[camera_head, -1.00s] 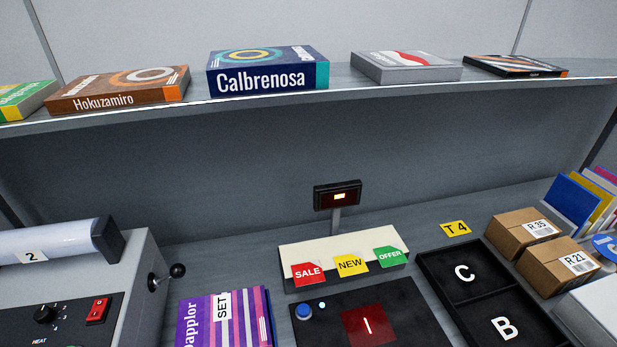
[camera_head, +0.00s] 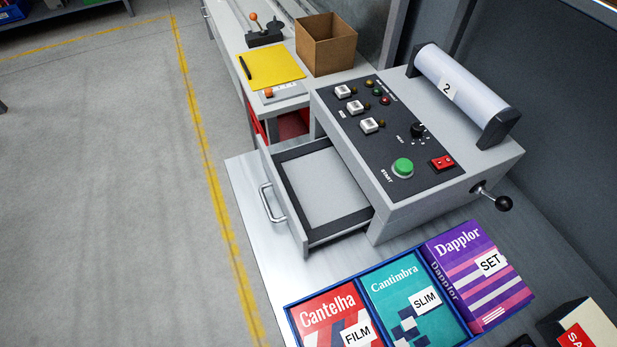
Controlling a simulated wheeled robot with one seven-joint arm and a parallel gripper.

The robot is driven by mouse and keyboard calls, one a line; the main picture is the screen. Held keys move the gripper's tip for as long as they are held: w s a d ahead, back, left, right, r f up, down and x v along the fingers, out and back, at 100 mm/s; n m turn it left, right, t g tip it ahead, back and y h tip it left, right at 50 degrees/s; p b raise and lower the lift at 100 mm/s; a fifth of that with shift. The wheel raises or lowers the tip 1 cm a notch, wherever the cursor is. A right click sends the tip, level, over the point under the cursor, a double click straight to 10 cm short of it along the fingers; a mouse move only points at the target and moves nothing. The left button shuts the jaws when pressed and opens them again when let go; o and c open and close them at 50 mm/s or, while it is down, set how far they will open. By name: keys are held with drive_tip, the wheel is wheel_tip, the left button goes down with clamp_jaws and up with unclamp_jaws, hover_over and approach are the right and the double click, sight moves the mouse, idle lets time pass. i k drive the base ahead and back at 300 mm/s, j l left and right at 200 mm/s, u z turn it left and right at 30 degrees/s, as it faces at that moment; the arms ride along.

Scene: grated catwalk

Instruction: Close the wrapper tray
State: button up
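The wrapper (camera_head: 425,185) is a grey machine with a dark control panel, a film roll marked 2 on top and a black-knobbed lever at its right side. Its tray (camera_head: 359,222) is pulled out like a drawer toward the left. The tray has a pale floor inside a dark border and looks empty. A metal handle (camera_head: 270,204) is on the tray's front. My gripper is not in view.
A blue rack (camera_head: 294,309) with boxes labelled FILM, SLIM and SET stands in front of the wrapper. Behind are an open cardboard box (camera_head: 326,45), a yellow clipboard (camera_head: 270,66) and a joystick (camera_head: 262,31). Open floor (camera_head: 110,190) lies left of the bench.

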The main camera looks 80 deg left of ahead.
sight(320, 199)
drive_tip(key=u, duration=1.8)
drive_tip(key=j+z, duration=0.2)
drive_tip(key=j, duration=0.55)
drive_tip(key=i, duration=0.05)
